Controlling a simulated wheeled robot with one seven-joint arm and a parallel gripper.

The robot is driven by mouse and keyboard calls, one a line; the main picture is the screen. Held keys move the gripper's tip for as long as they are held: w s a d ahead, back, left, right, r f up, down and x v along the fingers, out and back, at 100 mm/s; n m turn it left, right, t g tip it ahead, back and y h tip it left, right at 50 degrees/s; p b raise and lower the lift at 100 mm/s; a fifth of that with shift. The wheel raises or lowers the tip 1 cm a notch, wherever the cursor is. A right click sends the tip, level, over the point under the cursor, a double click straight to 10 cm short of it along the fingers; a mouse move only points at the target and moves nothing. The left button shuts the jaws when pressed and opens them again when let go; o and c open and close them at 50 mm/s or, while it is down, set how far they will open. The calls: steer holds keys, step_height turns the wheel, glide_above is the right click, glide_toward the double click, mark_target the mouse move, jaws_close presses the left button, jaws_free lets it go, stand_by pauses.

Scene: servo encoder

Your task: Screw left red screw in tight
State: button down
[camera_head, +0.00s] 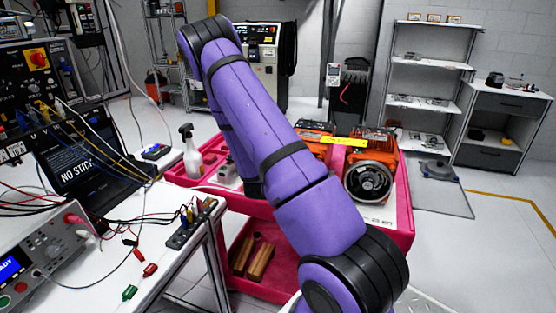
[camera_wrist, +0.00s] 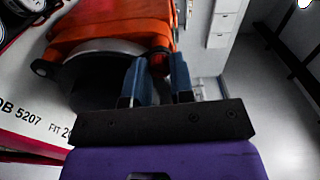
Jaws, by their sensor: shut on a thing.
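My gripper (camera_wrist: 158,66) shows in the wrist view with its two blue fingers at the orange motor unit (camera_wrist: 105,25). A small dark reddish piece, which looks like the red screw (camera_wrist: 159,61), sits between the fingertips at the unit's edge. The fingers are shut on it. Its thread and how deep it sits are hidden. In the head view, orange units (camera_head: 372,150) stand on the cart, the right one with a round dark face. My purple arm hides my gripper and part of the units there.
The pink-red cart (camera_head: 405,215) has a lower shelf with wooden blocks (camera_head: 260,262). A white spray bottle (camera_head: 190,152) stands at its left. A bench with instruments and loose cables (camera_head: 90,215) fills the left. Open floor and shelves (camera_head: 428,62) lie to the right.

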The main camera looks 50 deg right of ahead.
steer(key=m, duration=1.2)
steer(key=shift+a+f, duration=0.1)
steer(key=shift+m, duration=0.3)
stand_by(0.3)
steer(key=c, duration=1)
jaws_free()
steer(key=shift+o, duration=0.2)
steer(key=v, duration=1)
steer(key=shift+s+a, duration=0.2)
steer(key=shift+a, duration=0.15)
